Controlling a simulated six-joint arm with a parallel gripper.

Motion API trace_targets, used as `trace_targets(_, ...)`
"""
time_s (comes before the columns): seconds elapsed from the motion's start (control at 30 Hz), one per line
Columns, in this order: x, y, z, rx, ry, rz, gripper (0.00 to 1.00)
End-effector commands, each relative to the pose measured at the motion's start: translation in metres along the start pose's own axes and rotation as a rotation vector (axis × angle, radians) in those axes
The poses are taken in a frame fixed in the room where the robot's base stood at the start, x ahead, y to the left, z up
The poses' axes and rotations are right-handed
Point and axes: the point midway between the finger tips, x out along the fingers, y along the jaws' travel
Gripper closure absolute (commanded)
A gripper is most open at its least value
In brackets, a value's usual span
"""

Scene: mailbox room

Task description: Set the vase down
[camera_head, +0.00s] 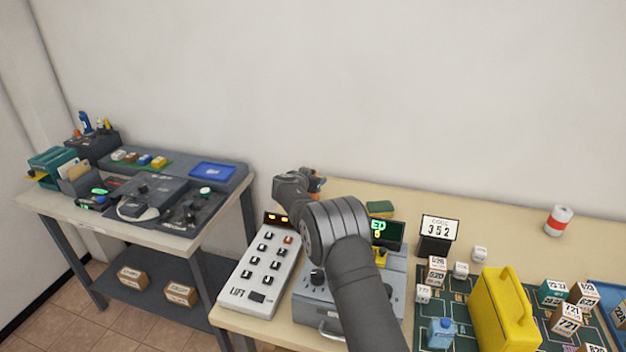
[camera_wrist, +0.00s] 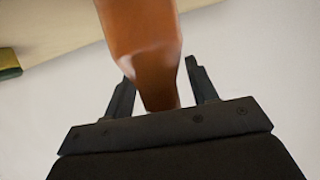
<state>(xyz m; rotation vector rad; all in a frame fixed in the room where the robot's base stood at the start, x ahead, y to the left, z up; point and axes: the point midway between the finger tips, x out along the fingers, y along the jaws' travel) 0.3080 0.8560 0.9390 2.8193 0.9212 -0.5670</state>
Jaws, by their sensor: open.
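The vase is an orange-brown, glossy piece; in the wrist view the vase (camera_wrist: 140,35) runs from the top edge down between the two fingers. My gripper (camera_wrist: 158,72) is open around it, with a finger on each side. A gap shows beside the right finger; whether the left finger touches it I cannot tell. In the head view my gripper (camera_head: 312,183) is at the back left of the bench, and only a small orange-brown bit shows beside it. The rest is hidden behind my gripper and arm. Whether the vase's base rests on the bench is not visible.
On the wooden bench (camera_head: 510,213) stand a white LIFT keypad (camera_head: 262,268), a grey machine with a green display, a green-yellow sponge (camera_head: 380,208), a 352 sign (camera_head: 439,232), a yellow can (camera_head: 503,312) and several lettered cubes. A red-white can (camera_head: 558,220) stands at the back right.

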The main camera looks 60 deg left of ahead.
Motion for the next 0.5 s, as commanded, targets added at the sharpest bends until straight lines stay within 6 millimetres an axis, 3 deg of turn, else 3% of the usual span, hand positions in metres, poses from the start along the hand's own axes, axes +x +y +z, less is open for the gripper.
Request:
trace_targets(0.17, -0.007, -0.001, -0.003, 0.000, 0.000, -0.001, 0.47)
trace_targets(0.37, -0.034, 0.000, -0.004, -0.001, 0.001, 0.000, 0.47)
trace_targets(0.5, -0.044, 0.000, -0.034, 0.004, 0.004, 0.002, 0.47)
